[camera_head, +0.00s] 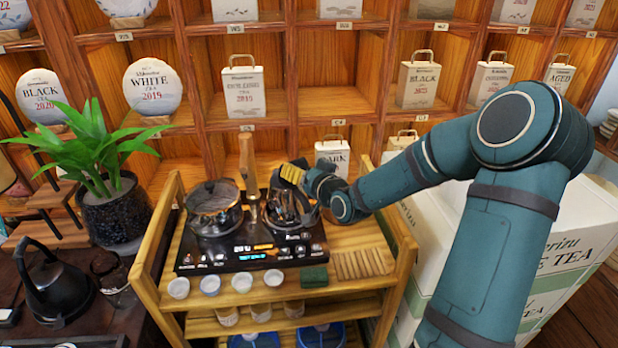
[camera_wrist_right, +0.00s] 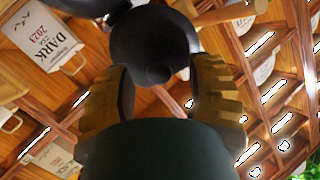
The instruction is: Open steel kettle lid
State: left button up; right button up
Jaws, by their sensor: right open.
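A dark, shiny kettle-like vessel (camera_head: 288,212) stands on the right burner of the cooktop, partly hidden below my right gripper. I cannot make out its lid clearly there. My right gripper (camera_head: 288,177) is at the upper edge of this vessel, with one yellow padded finger showing. In the right wrist view the gripper (camera_wrist_right: 160,78) has its two yellow fingers apart. A dark rounded piece with a small knob (camera_wrist_right: 153,72) shows between the fingertips. I cannot tell whether the fingers touch it. My left gripper is not in view.
A glassy pot (camera_head: 214,222) with an upright wooden handle (camera_head: 247,165) beside it stands on the cooktop (camera_head: 205,259). Several white cups (camera_head: 242,282), a green block (camera_head: 314,277) and a slatted wooden rack (camera_head: 361,264) line the cart front. A black kettle (camera_head: 52,288) stands left.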

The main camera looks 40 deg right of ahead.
jog(key=s+a+r, duration=0.1)
jog(key=s+r, duration=0.1)
jog(key=s, duration=0.9)
jog(key=shift+s, duration=0.3)
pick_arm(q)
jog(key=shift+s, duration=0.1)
